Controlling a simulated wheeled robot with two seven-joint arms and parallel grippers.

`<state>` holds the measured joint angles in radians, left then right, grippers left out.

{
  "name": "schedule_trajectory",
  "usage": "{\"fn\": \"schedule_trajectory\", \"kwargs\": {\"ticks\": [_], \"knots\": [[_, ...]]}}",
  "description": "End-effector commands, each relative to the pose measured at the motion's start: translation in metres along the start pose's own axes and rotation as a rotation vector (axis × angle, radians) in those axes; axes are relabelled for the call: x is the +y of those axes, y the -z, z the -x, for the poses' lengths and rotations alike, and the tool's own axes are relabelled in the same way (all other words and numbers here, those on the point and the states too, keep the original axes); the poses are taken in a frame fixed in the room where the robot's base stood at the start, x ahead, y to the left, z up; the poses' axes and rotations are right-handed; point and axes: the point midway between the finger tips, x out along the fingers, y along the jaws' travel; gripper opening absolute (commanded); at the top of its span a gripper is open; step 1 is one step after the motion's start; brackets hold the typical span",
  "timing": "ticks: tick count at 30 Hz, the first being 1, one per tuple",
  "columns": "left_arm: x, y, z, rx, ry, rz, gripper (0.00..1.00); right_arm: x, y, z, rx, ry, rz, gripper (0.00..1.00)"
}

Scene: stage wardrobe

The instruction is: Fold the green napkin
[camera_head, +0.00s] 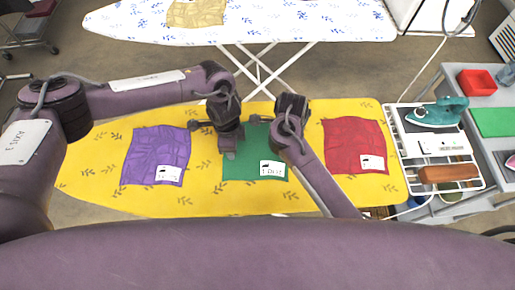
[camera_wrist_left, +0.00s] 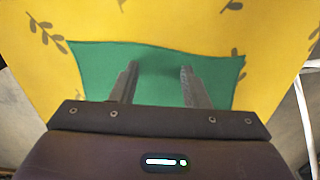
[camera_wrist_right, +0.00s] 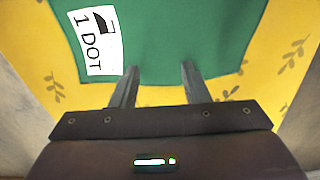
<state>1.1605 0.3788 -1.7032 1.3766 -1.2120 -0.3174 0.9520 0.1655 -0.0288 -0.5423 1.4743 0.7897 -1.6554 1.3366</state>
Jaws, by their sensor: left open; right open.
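The green napkin (camera_head: 249,168) lies spread on the yellow ironing board, with a white label (camera_head: 271,170) at its near right corner. My left gripper (camera_head: 230,154) is open over the napkin's left part; in the left wrist view its fingers (camera_wrist_left: 160,70) are apart above the green cloth (camera_wrist_left: 155,60), just inside an edge. My right gripper (camera_wrist_right: 158,68) is open at the napkin's right edge, with the label (camera_wrist_right: 95,40) to the left in the right wrist view. Its fingers are mostly hidden by my arm in the head view. Cloth contact is unclear.
On the yellow board (camera_head: 215,200), a purple cloth (camera_head: 155,150) lies left and a red cloth (camera_head: 350,140) right of the napkin. A rack (camera_head: 400,150) with a teal iron (camera_head: 437,113) stands at the right. Another ironing board (camera_head: 290,22) stands behind.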

Motion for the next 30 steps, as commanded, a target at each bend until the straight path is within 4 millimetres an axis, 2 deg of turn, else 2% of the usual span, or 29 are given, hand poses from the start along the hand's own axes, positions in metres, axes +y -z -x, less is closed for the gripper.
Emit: {"fn": "schedule_trajectory", "kwargs": {"ticks": [9,27,30], "knots": [[0.0,0.0001,-0.003,0.0,0.0,0.0,0.4,0.0002,-0.0001,-0.0031,0.0,-0.001,0.0,0.41],[0.0004,-0.0003,-0.0028,-0.001,-0.001,0.0,0.01,0.0004,0.0001,-0.0028,0.001,-0.001,0.0,0.01],[0.0005,-0.0004,-0.0028,-0.001,-0.001,0.0,0.0,0.0005,0.0002,-0.0029,0.001,-0.002,0.0,0.0]]}}
